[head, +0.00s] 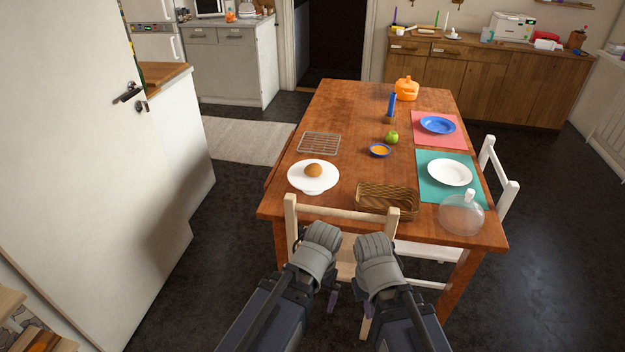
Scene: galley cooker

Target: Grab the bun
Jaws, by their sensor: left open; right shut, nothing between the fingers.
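A round brown bun (313,170) sits on a white cake stand (300,184) near the left front of the wooden table. A clear glass dome (461,216) stands apart from it at the front right corner. My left gripper (332,300) and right gripper (411,291) hang low in front of the table, mostly hidden behind my own wrists. Both are well short of the bun and hold nothing that I can see. The left is open and the right is shut.
A chair (340,213) stands at the table's front edge, between my arms and the table. A wicker basket (387,199) is right of the cake stand. A wire rack (319,143) lies behind it. A green apple (391,137) and an orange-filled bowl (380,151) are further back.

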